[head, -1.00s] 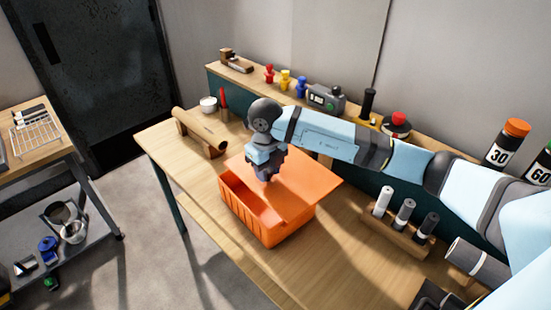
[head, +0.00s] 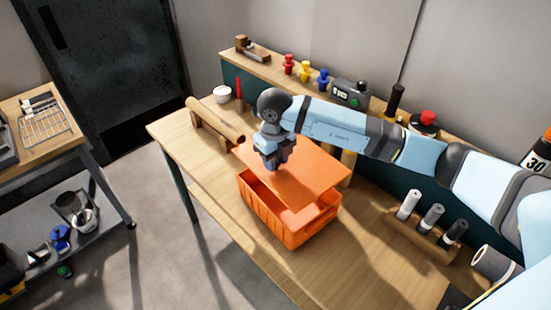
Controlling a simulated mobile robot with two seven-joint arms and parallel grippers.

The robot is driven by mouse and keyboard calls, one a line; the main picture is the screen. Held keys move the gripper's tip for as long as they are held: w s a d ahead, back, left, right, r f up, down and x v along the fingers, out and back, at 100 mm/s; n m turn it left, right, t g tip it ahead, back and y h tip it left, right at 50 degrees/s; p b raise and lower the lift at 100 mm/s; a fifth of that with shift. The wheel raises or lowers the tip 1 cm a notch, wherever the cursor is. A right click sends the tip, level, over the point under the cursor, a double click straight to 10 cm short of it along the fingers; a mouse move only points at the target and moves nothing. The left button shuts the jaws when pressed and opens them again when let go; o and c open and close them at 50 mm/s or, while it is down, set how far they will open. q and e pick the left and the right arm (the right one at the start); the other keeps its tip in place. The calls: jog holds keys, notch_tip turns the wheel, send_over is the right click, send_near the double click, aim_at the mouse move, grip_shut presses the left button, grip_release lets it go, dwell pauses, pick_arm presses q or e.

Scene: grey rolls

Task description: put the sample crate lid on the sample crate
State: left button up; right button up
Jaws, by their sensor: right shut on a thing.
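The orange sample crate (head: 272,219) stands on the wooden workbench, its near-left part open from above. The flat orange sample crate lid (head: 318,178) is above the crate, covering its far and right part and set off toward the back. My right gripper (head: 274,168) is shut on the lid near its left side; the fingertips are partly hidden by the gripper body. Whether the lid touches the crate rim cannot be told. My left gripper is not in view.
A brown roll on a wooden stand (head: 214,122) lies behind left of the crate. A rack with several grey rolls (head: 429,222) stands at right. A back shelf (head: 262,62) holds colored pegs and a device. The bench (head: 225,192) is clear in front of the crate.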

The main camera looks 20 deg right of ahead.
jog(key=shift+f+b, duration=0.65)
jog(key=shift+f, duration=0.25)
notch_tip(320, 180, down, 7)
jog(key=b, duration=0.4)
jog(key=shift+r+b, duration=0.15)
jog(key=shift+b, duration=0.2)
dwell(0.4)
jog(key=shift+f+b, duration=0.45)
jog(key=shift+b, duration=0.05)
jog(key=o, duration=1.1)
jog(key=shift+c, duration=0.2)
